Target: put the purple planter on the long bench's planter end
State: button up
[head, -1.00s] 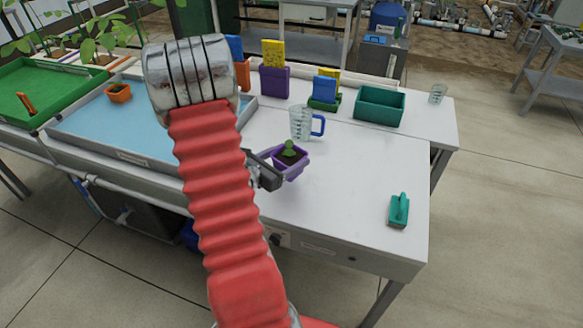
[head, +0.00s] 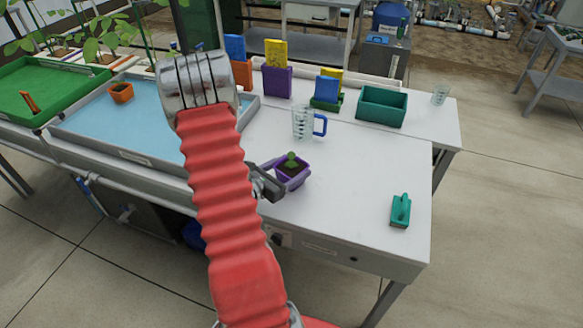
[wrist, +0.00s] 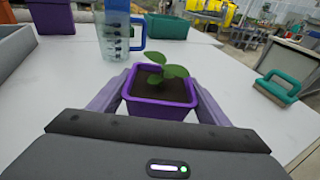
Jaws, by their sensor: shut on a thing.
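The purple planter (head: 292,172), a small square pot with dark soil and a green seedling, is held at the end of my arm. My gripper (head: 278,177) is shut on it; in the wrist view the fingers (wrist: 106,95) lie along both sides of the planter (wrist: 160,98). The planter is upright, over the white top of the long bench (head: 350,190). I cannot tell whether its base touches the top. My arm hides part of the bench and the blue tray.
A clear jug with a blue handle (head: 304,122) stands just behind the planter. A teal brush (head: 401,210) lies to the right. A teal bin (head: 382,106) and purple holder (head: 277,82) stand behind. An orange pot (head: 121,92) is in the blue tray (head: 90,125).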

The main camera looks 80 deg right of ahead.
jog(key=shift+f, duration=0.1)
jog(key=o, duration=1.2)
jog(key=v, duration=1.2)
dwell(0.4)
